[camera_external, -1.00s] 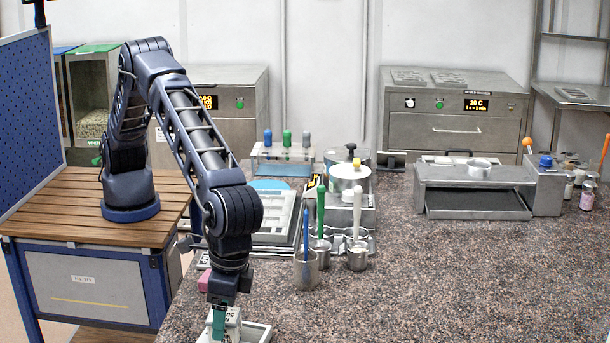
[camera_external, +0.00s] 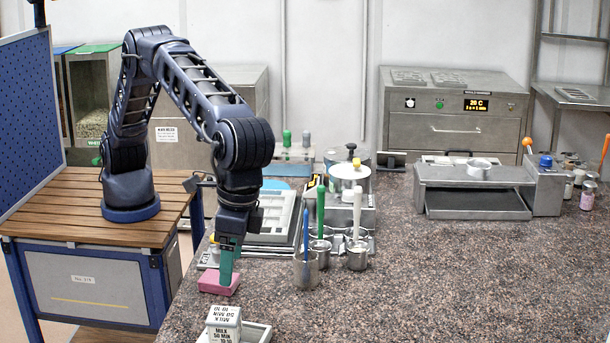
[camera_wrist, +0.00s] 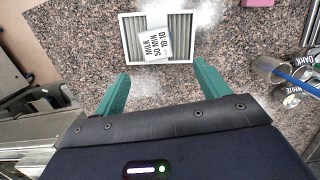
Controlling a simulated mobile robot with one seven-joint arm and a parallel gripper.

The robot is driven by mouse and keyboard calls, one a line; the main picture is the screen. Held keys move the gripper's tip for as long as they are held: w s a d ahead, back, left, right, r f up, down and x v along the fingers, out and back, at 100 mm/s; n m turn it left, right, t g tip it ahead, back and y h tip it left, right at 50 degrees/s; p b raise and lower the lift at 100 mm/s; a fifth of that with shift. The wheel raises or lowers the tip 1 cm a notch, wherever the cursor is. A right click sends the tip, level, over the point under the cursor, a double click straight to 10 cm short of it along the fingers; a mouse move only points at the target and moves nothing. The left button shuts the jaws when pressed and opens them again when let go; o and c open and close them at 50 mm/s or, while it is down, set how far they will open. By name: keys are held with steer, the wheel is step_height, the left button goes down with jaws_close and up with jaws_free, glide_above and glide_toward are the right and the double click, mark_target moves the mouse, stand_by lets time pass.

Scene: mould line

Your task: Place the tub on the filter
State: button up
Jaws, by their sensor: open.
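The tub (camera_external: 224,325) is a small white box marked MILK 50 MIN 10:10. It stands on the filter (camera_external: 259,334), a pale flat frame with grey pleats, at the bottom of the external view. In the wrist view the tub (camera_wrist: 154,46) rests near the middle of the filter (camera_wrist: 182,42), turned slightly against its frame. My gripper (camera_external: 226,283) has green fingers and is apart from the tub, above and behind it. In the wrist view my gripper (camera_wrist: 162,84) is open, with nothing between its fingers.
A pink block (camera_external: 220,284) lies on the counter behind the tub. A white-framed panel (camera_external: 268,225) lies farther back. The speckled counter (camera_external: 450,290) is clear at right front.

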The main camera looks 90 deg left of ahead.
steer(key=w+a+r+t+h, duration=0.1)
steer(key=w+a+r, duration=0.2)
steer(key=a+r, duration=0.5)
steer(key=w+a+r, duration=0.3)
steer(key=a+r, duration=0.1)
steer(key=a, duration=0.8)
steer(key=s+a+r+t, duration=0.1)
steer(key=a+r, duration=0.2)
steer(key=a, duration=0.8)
steer(key=s+a+r+t, duration=0.15)
steer(key=a+r, duration=0.25)
steer(key=a, duration=0.7)
steer(key=s+a, duration=0.6)
steer(key=a, duration=0.4)
steer(key=s+a, duration=0.6)
steer(key=a, duration=0.4)
steer(key=s+a+f+t, duration=0.1)
steer(key=s+a+f, duration=0.3)
steer(key=s+a, duration=0.2)
steer(key=s+a+f+t+y, duration=0.1)
steer(key=s+a+f, duration=0.4)
steer(key=s, duration=0.5)
steer(key=shift+s+a+t, duration=0.35)
steer(key=shift+s, duration=0.05)
